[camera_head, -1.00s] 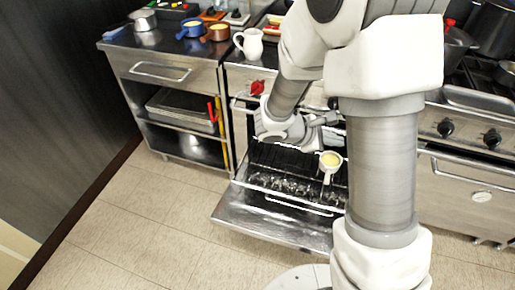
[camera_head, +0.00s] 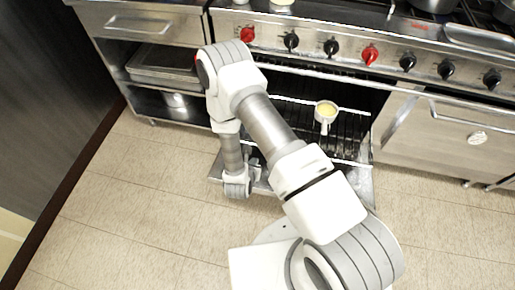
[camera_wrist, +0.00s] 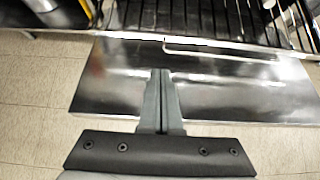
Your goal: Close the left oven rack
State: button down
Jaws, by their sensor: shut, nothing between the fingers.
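The left oven's door (camera_wrist: 100,75) is folded down and open, a flat shiny panel low in front of the oven. The dark wire oven rack (camera_head: 350,130) shows above and behind it, and its bars (camera_wrist: 227,25) cross the top of the wrist view. A small white pan with yellow contents (camera_head: 326,108) sits on the rack. My gripper (camera_wrist: 161,72) is shut and empty, its fingertips over the door panel and pointing at the rack's front. In the head view my arm hides the rack's left part and much of the gripper.
Red and black knobs (camera_head: 331,47) line the range front above the oven. A closed right oven door (camera_head: 450,135) is to the right. A steel counter with shelves (camera_head: 150,95) stands at left. Tiled floor (camera_head: 140,200) is free in front.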

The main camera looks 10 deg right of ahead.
jog(key=b+x, duration=0.2)
jog(key=x, duration=0.8)
jog(key=shift+s+f, duration=0.1)
jog(key=shift+s, duration=0.1)
jog(key=shift+w+d, duration=0.2)
jog(key=shift+w, duration=0.4)
jog(key=shift+w+d, duration=0.25)
jog(key=shift+w, duration=0.35)
jog(key=shift+w+d+b, duration=0.3)
jog(key=shift+w, duration=0.45)
